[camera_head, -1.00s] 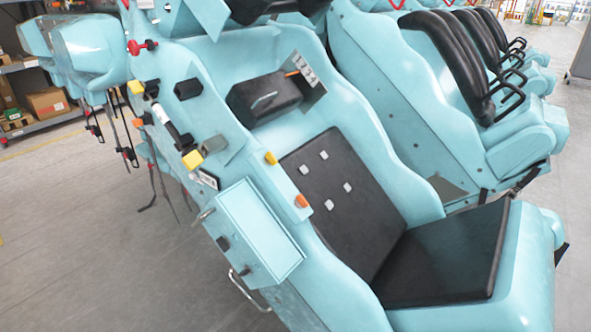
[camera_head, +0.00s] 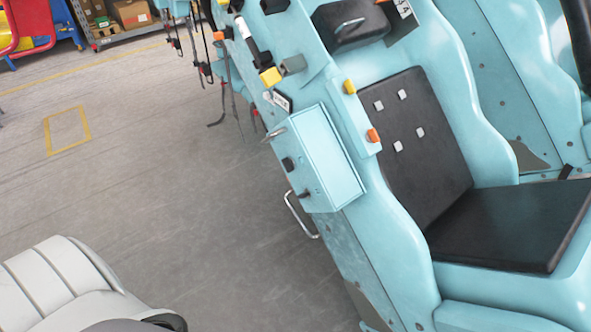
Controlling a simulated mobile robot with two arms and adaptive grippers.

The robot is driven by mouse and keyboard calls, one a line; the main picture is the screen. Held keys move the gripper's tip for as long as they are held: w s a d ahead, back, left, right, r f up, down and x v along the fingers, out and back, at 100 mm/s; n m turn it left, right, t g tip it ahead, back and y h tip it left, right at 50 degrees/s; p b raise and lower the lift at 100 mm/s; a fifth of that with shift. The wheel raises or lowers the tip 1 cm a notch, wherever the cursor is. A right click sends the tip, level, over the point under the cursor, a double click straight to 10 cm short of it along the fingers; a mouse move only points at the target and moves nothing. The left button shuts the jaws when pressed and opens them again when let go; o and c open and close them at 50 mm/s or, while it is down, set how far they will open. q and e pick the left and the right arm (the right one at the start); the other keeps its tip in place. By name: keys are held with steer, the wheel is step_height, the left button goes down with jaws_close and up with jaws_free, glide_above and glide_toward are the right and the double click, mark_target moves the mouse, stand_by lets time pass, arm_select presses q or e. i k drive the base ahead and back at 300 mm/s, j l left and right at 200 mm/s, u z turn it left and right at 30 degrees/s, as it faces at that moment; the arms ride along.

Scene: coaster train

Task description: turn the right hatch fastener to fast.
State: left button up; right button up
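A light blue box-shaped hatch housing (camera_head: 336,150) sticks out from the side of the tilted-looking coaster car. Two small dark fasteners sit on its narrow front face. The upper left one (camera_head: 288,163) looks like a squat black knob. The lower right one (camera_head: 304,194) looks like a small dark handle. Their exact turn positions are too small to tell. Neither of my grippers is in view, and nothing touches the housing.
The grey floor (camera_head: 180,200) left of the car is largely clear.

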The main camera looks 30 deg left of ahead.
mark_target(307, 194)
steer(key=j+z, duration=0.1)
steer(key=j, duration=0.85)
steer(key=k+j, duration=0.15)
steer(key=j, duration=0.8)
steer(key=z, duration=0.05)
